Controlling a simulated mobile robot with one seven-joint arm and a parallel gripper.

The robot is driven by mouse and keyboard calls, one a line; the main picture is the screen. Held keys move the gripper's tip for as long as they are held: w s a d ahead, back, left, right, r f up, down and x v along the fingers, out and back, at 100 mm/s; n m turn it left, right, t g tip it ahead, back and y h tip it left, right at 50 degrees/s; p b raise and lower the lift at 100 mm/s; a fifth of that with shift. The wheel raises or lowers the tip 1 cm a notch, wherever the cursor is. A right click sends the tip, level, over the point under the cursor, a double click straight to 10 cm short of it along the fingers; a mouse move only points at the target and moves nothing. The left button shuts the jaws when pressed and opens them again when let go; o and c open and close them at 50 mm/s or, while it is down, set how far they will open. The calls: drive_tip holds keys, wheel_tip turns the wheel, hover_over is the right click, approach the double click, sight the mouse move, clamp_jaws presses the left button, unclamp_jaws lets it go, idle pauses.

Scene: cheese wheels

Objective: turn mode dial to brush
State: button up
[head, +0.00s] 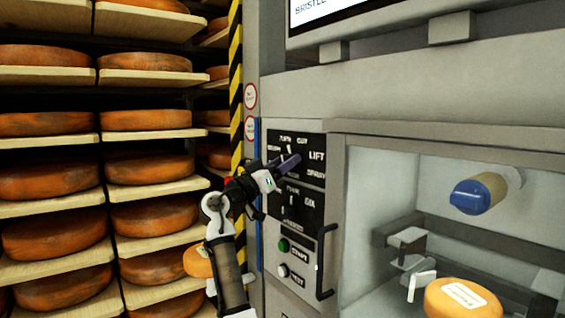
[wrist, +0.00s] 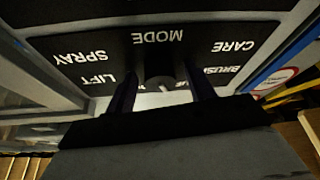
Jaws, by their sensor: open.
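The mode dial is a dark knob (wrist: 160,82) on the black control panel (head: 314,143). In the wrist view, which is upside down, it sits between my two fingers under the word MODE. The labels SPRAY, LIFT, CARE and BRUSH (wrist: 222,70) stand around it. My gripper (head: 288,162) is at the panel in the head view and covers most of the dial there. It also shows in the wrist view (wrist: 162,90), open, with one finger on each side of the dial. I cannot tell whether the fingers touch it. Where the dial points is not clear.
A second dial (head: 291,201) sits lower on the panel, above a green button (head: 283,245) and a white button (head: 283,270). A dark door handle (head: 322,262) sticks out to the right. Shelves of cheese wheels (head: 50,180) fill the left.

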drive_tip(key=c, duration=1)
drive_tip(key=shift+o, duration=0.2)
drive_tip(key=shift+n, duration=0.4)
drive_tip(key=shift+s+r+n+t+y+p, duration=0.1)
drive_tip(key=shift+n+t+y+p, duration=0.45)
drive_tip(key=shift+n, duration=1.3)
drive_tip(key=shift+r+n+t+y+p, duration=0.15)
drive_tip(key=shift+n+y+p, duration=0.55)
drive_tip(key=shift+n+y, duration=0.8)
drive_tip(key=shift+s+f+n+t+y+p, duration=0.1)
drive_tip(key=shift+n+t+y+p, duration=0.4)
drive_tip(key=shift+n, duration=1.65)
drive_tip(key=o, duration=1)
drive_tip(key=shift+w, duration=0.1)
drive_tip(key=shift+c, duration=0.2)
